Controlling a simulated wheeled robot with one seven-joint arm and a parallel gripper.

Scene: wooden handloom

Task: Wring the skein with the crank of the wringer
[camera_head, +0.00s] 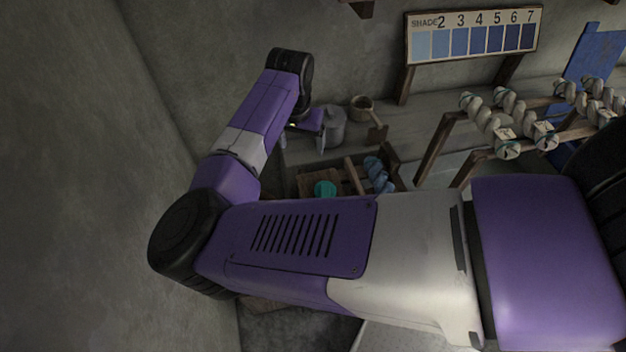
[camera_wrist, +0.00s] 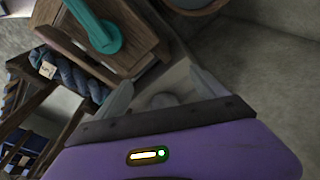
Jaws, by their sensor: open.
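The wringer is a wooden frame with a teal crank part (camera_head: 325,188), its round end facing up in the head view. The crank (camera_wrist: 96,24) shows large at the upper left in the wrist view, in front of the wooden wringer block (camera_wrist: 140,34). A blue twisted skein (camera_head: 378,174) is at the wringer's right in the head view. It also shows in the wrist view (camera_wrist: 72,72), with a pale tag. My gripper (camera_head: 304,140) is open and empty, beyond the crank in the head view. In the wrist view, my gripper (camera_wrist: 162,82) has its fingers apart, clear of the crank.
A rack (camera_head: 435,148) holds several pale skeins at the right. A numbered shade board (camera_head: 475,36) stands behind. A bare wall (camera_head: 70,180) closes off the left.

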